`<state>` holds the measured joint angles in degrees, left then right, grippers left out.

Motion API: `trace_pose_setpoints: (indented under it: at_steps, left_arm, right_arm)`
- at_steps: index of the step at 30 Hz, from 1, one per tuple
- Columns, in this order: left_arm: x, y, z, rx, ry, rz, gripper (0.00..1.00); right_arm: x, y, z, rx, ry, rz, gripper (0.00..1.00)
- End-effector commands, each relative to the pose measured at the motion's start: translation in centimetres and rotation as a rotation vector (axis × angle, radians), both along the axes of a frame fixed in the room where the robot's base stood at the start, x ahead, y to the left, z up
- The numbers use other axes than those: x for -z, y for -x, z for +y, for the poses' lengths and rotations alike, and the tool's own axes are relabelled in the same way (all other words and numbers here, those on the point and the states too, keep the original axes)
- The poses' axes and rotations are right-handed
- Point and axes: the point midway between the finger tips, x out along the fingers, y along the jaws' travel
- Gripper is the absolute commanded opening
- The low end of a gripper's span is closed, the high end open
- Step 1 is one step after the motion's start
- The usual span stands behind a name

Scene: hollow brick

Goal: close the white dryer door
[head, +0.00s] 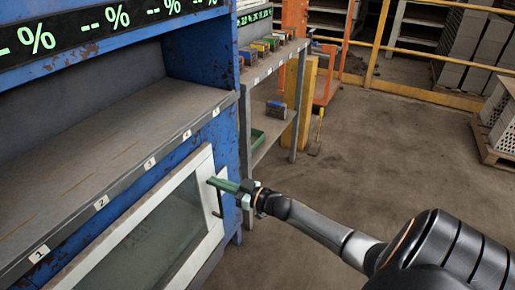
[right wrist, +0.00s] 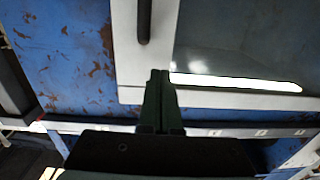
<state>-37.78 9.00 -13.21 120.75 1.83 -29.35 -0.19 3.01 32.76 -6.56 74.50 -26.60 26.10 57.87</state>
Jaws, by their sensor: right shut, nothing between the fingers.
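The white dryer door (head: 208,165), a white frame around a dark glass pane, is at the lower left in the head view, below the shelf of the blue cabinet. Its dark bar handle (head: 219,203) is on the right side of the frame. My right gripper (head: 213,182) is shut and empty, its fingertips at the upper right part of the door, near the handle. In the right wrist view the shut fingers (right wrist: 159,76) overlap the door's white corner (right wrist: 130,94), beside the handle (right wrist: 144,22). I cannot tell whether they touch it, or whether the door is fully shut. My left gripper is out of view.
The blue cabinet (head: 205,60) carries a numbered shelf (head: 110,130) above the door. A grey rack (head: 268,70) with small coloured blocks stands beyond it. Yellow railings and a pallet of bricks (head: 500,120) are farther back.

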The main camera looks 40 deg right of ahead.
Motion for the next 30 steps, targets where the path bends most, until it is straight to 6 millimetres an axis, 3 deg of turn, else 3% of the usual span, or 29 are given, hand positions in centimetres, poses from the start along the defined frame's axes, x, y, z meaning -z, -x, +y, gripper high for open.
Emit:
trace_pose_setpoints:
  at_steps: [5, 15, 21, 30]
  left_arm:
    - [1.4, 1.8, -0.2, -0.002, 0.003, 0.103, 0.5]
    - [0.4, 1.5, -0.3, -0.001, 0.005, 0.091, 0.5]
    - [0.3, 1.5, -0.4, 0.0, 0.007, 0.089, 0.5]
    - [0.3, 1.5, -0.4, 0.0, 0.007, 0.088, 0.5]
  right_arm:
    - [-0.1, 3.0, -0.9, -0.001, 0.002, 0.005, 0.0]
    - [0.0, 8.5, -2.7, 0.0, 0.002, 0.003, 0.0]
    - [0.0, 9.6, -3.1, -0.001, 0.003, 0.001, 0.0]
    - [0.4, 9.8, -2.8, 0.007, 0.003, 0.008, 0.0]
